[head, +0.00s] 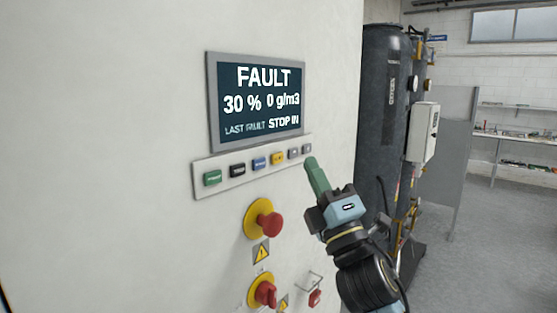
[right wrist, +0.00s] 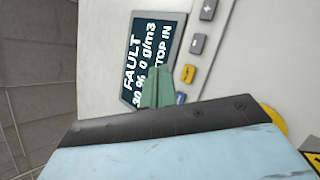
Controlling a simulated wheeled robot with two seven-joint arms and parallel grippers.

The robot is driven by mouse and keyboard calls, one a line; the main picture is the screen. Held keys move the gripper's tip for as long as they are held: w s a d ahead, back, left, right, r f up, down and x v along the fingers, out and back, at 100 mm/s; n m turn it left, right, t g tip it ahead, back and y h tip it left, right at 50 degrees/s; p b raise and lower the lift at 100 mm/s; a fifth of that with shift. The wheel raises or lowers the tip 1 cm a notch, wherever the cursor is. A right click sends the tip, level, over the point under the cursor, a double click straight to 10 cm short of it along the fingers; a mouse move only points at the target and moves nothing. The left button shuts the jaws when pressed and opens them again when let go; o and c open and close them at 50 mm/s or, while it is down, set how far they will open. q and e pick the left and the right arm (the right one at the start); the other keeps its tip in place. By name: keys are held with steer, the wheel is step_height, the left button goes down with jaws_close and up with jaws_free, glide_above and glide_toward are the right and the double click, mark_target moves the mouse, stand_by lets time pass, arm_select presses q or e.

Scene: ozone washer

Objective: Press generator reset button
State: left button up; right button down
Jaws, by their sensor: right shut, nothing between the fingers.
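A light button strip (head: 250,167) sits below the display on the white cabinet front. From left to right it has a green button (head: 212,178), a black one (head: 237,170), a blue one (head: 259,164), a yellow one (head: 277,158) and two grey ones. Their labels are too small to read, so I cannot tell which is reset. My right gripper (head: 312,162) is shut and empty, its green fingertips by the strip's right end. In the right wrist view, the fingers (right wrist: 158,86) appear beside the yellow button (right wrist: 188,73) and overlap the display. Contact is not visible. My left gripper is out of view.
The display (head: 257,103) reads FAULT, 30 %, 0 g/m3 and STOP IN. A dark tank (head: 383,110) stands behind on the right.

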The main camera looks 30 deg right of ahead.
mark_target(277, 158)
steer(key=shift+w+a, duration=0.3)
steer(key=shift+w, duration=0.35)
steer(key=shift+w+a, duration=0.3)
steer(key=shift+w, duration=0.4)
steer(key=shift+w+a, duration=0.3)
steer(key=shift+w, duration=0.35)
steer(key=shift+w, duration=0.15)
stand_by(0.4)
steer(key=shift+w+a, duration=0.15)
steer(key=shift+w, duration=0.1)
steer(key=shift+w+a+b, duration=0.15)
steer(key=shift+w+b, duration=0.2)
stand_by(0.8)
steer(key=shift+s, duration=0.1)
steer(key=shift+s+d, duration=0.3)
steer(key=shift+s, duration=0.35)
steer(key=shift+s, duration=0.1)
